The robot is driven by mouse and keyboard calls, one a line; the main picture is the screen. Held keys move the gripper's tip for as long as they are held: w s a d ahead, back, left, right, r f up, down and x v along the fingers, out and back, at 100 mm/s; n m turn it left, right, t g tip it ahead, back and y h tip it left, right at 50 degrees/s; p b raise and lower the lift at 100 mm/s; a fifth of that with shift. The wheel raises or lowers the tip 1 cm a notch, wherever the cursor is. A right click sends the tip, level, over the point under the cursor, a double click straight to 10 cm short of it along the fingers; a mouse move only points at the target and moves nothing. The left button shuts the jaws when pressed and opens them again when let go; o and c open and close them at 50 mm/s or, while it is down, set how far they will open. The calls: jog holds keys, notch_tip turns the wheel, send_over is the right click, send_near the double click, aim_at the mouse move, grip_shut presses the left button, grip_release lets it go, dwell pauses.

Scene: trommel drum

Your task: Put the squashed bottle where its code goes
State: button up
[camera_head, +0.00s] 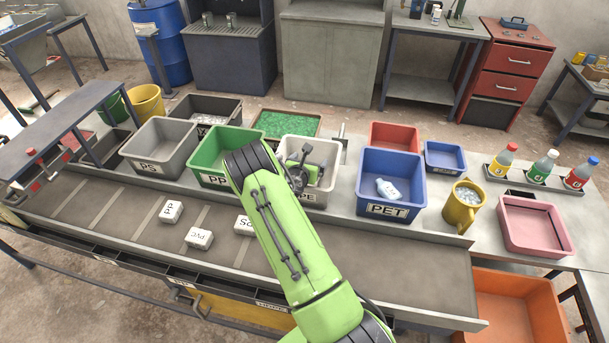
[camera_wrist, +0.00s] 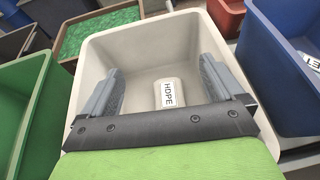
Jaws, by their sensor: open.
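My gripper (camera_head: 302,165) is open, with its fingers over the cream bin (camera_head: 328,153), whose label is partly hidden by my arm and ends in "PE". In the wrist view my two fingers (camera_wrist: 158,75) are spread apart inside the outline of this bin (camera_wrist: 110,50). A white piece marked HDPE (camera_wrist: 168,93) lies on the bin's floor, seen between the fingers and apart from them. White pieces marked PP (camera_head: 171,211) and PVC (camera_head: 199,239) lie on the belt, with a third (camera_head: 243,225) partly behind my arm. I cannot tell which piece is the squashed bottle.
A green bin (camera_head: 208,160) and a grey PS bin (camera_head: 158,150) stand left of the cream bin. The blue PET bin (camera_head: 390,185) at right holds a pale bottle (camera_head: 388,189). A yellow mug (camera_head: 463,207) and pink tray (camera_head: 535,226) stand farther right. The belt's right part is clear.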

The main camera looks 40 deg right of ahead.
jog(key=b+v, duration=0.1)
jog(key=v, duration=1.4)
jog(key=shift+s+f, duration=0.1)
jog(key=shift+f, duration=0.05)
jog(key=s+a+r+m+y, duration=0.5)
jog(key=s+a+r+m, duration=0.3)
jog(key=s+a+m, duration=0.2)
jog(key=s+a+r+m+g+y+b, duration=0.1)
jog(key=s+a+r+m+y, duration=0.5)
jog(key=s+m, duration=0.8)
jog(key=a+r, duration=0.3)
jog(key=a, duration=0.2)
jog(key=shift+s+a+r+m+g, duration=0.2)
jog(key=shift+r+m+g, duration=0.1)
